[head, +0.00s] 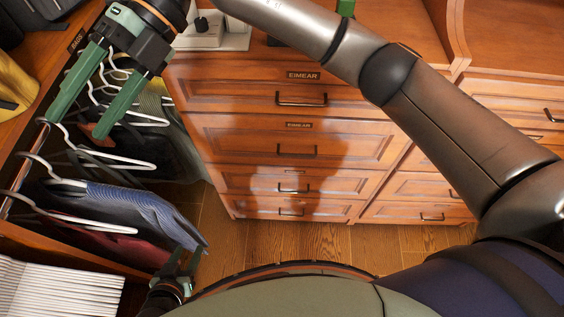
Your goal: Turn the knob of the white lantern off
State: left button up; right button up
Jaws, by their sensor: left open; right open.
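A white object (206,40) with a small dark round part on its front stands on the dresser top at the upper edge of the head view. It looks like the base of the white lantern, but its upper part is cut off and I cannot tell the knob's setting. My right gripper (76,125) is at the upper left, with its green fingers apart and empty. It is to the left of the white object, over the hanging clothes, and not touching the object. My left gripper (182,262) is low at the bottom left, open and empty, near a striped garment.
A wooden dresser (296,150) with several drawers fills the middle. Clothes on white hangers (85,215) hang at the left. A yellow item (15,80) lies at the far left. A green item (346,8) stands at the top. My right forearm crosses in front of the dresser.

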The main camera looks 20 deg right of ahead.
jog(key=w+d+r+m+t+y, duration=0.1)
jog(key=w+m+t+y, duration=0.2)
jog(key=m+y, duration=0.3)
jog(key=w+d+m+t+y, duration=0.1)
jog(key=w+m+t+y, duration=0.3)
jog(key=y, duration=0.3)
jog(key=w+d+f+m+t+h, duration=0.35)
jog(key=d+f+m+t, duration=0.2)
jog(key=m+t, duration=0.35)
jog(key=w+d+f+m+t+h, duration=0.2)
jog(key=d+f+m+t+h, duration=0.3)
jog(key=m+t, duration=0.4)
jog(key=s+d+f+m+g+h, duration=0.1)
jog(key=s+d+f+m+h, duration=0.1)
jog(key=f, duration=0.6)
jog(key=s+d+f+m+g+h, duration=0.1)
jog(key=s+d+f+m+h, duration=0.2)
jog(key=d+f+m+h, duration=0.2)
jog(key=s+d+f+m+h, duration=0.2)
jog(key=d+f, duration=0.5)
jog(key=f, duration=0.5)
jog(key=shift+s+m+g+h, duration=0.25)
jog(key=shift+m+g+h, duration=0.15)
jog(key=shift+m+h, duration=0.6)
